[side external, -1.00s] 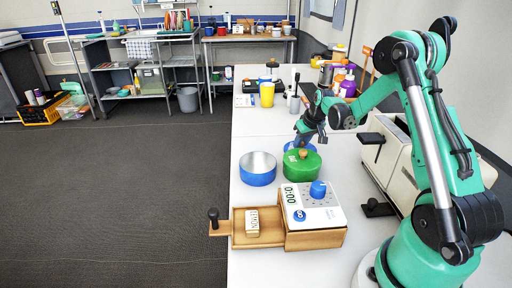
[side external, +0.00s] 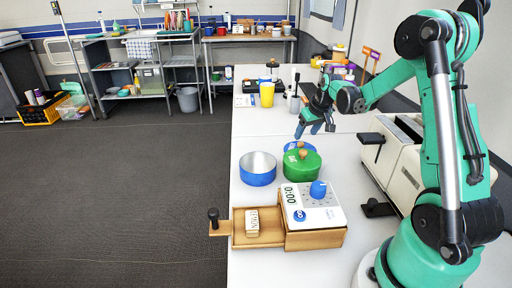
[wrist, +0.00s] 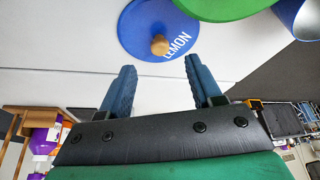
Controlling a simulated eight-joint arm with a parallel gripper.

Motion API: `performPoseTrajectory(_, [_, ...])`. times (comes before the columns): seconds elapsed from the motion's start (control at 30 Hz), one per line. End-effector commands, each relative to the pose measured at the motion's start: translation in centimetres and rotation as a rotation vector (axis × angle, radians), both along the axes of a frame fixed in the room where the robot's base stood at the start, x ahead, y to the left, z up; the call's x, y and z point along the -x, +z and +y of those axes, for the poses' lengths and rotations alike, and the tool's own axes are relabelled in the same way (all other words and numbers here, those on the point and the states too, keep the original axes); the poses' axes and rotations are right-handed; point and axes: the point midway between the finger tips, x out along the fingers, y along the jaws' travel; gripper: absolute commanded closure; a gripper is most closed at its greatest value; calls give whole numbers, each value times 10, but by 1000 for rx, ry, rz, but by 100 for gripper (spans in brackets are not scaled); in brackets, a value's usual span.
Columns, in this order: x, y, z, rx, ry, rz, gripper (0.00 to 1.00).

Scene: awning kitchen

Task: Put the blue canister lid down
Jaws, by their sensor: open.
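The blue canister lid (wrist: 146,28) lies flat on the white table, with a wooden knob and the word LEMON showing in the wrist view. In the side view the blue lid (side external: 291,146) is partly hidden behind the green canister (side external: 301,165). The open blue canister (side external: 258,170) stands to the left of the green one, without a lid on it. My gripper (wrist: 154,82) is open and empty. In the side view my gripper (side external: 315,127) is above the table, beyond the blue lid and apart from it.
A timer box (side external: 312,212) with an open wooden drawer (side external: 256,238) stands at the near end. A toaster (side external: 403,160) is at the right. A yellow cup (side external: 267,94) and several bottles stand farther back.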

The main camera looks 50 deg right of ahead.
Motion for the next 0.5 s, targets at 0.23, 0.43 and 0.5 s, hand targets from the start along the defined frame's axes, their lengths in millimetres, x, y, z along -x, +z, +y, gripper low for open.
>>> performPoseTrajectory(0.23, [17,42,7,-2,-1,0,42])
performPoseTrajectory(0.43, [25,63,10,-1,0,1,42])
performPoseTrajectory(0.5, [26,67,12,0,1,0,42])
